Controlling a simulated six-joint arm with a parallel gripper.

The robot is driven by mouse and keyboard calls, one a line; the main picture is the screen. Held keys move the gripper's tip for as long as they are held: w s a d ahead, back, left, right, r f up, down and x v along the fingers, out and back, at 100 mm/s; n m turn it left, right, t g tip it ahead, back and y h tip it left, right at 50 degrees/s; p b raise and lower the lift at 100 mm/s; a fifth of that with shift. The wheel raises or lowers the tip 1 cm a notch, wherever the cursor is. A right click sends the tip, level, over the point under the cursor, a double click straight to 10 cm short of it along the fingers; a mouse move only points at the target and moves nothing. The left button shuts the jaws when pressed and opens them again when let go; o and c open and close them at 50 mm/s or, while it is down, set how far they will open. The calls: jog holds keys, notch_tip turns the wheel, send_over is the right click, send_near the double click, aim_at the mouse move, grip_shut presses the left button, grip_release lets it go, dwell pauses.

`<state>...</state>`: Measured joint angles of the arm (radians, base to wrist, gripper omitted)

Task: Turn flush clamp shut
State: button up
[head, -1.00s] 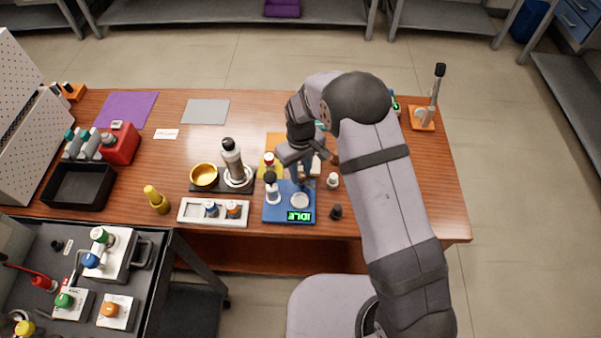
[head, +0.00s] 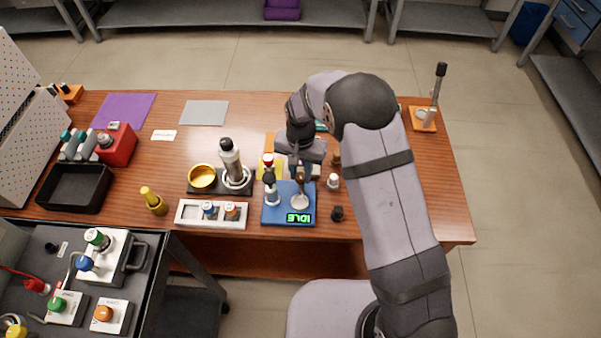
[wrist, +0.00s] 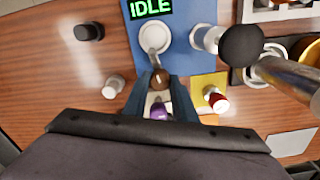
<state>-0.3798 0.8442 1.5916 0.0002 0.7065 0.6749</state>
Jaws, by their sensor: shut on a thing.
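My gripper (wrist: 161,84) points down at the blue device (head: 275,216), its fingers shut on a small round brown knob (wrist: 160,78). The knob lies just beside a round white dish (wrist: 154,36) on the device. In the head view my gripper (head: 299,180) is at the back edge of the device, over the dish's far side. A purple piece (wrist: 158,112) shows between the fingers, behind the knob. I cannot tell for sure which part is the flush clamp. The device's green display (head: 298,217) reads IDLE.
A white post with a dark ball top (wrist: 241,45) stands close beside the dish. A red-topped piece (wrist: 216,100) sits on a yellow pad. A white-capped piece (head: 333,182) and a black knob (head: 337,213) stand to the right. A tall silver cylinder (head: 231,160) stands left.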

aim_at(301, 175)
jog(key=shift+m, duration=1)
jog(key=o, duration=1)
jog(key=shift+o, duration=0.2)
jog(key=shift+r, duration=0.1)
jog(key=shift+r+b, duration=1.1)
jog(key=shift+r, duration=2.55)
